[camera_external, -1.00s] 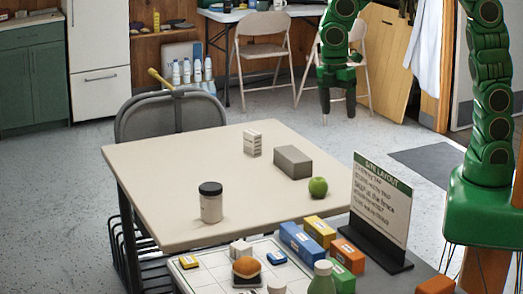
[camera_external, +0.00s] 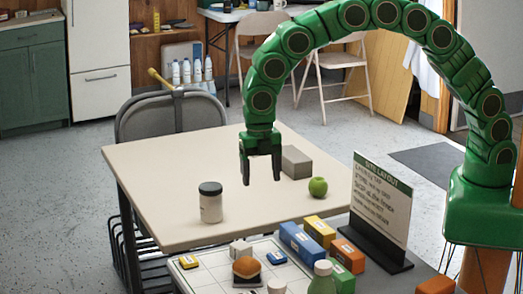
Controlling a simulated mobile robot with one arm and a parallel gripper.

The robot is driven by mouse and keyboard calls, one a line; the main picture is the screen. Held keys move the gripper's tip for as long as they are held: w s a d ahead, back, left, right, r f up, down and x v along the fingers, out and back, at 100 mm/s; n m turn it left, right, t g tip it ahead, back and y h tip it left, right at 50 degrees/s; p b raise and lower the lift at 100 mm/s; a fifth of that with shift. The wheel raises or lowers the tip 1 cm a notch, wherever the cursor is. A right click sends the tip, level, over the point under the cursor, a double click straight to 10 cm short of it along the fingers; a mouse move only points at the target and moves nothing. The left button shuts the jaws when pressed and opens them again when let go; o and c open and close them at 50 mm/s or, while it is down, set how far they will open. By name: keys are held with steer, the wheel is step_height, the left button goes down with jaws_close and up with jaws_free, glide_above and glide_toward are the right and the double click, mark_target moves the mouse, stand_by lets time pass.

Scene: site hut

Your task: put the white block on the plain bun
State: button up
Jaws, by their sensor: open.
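A brown bun (camera_external: 246,266) sits on the gridded white board at the front, on something dark. A small white block (camera_external: 240,248) stands on the board just behind the bun. Another pale, upright block with dark lines, seen earlier on the beige table, is now hidden behind my gripper. My gripper (camera_external: 262,181) points down over the middle of the beige table, open, with nothing visible between its fingers. It is behind and above the bun and the small white block, clear of both.
On the beige table (camera_external: 160,175) are a dark-lidded jar (camera_external: 210,203), a grey block (camera_external: 296,162) and a green apple (camera_external: 317,187).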

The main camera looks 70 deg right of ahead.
mark_target(241, 245)
steer(key=w+a+f+n, duration=0.1)
steer(key=a+f, duration=0.2)
steer(key=a+f+n, duration=0.2)
steer(key=a, duration=0.1)
steer(key=w+a+f+n, duration=0.1)
steer(key=a+f+n, duration=0.1)
steer(key=a+f, duration=0.1)
steer(key=shift+w+a+f, duration=0.15)
steer(key=shift+w+f, duration=0.2)
steer(key=shift+f, duration=1.3)
steer(key=shift+s+d+f, duration=0.15)
steer(key=shift+f, duration=1.2)
steer(key=shift+s+d+f, duration=0.1)
steer(key=shift+f, duration=1.25)
steer(key=shift+c, duration=0.4)
steer(key=c, duration=1.1)
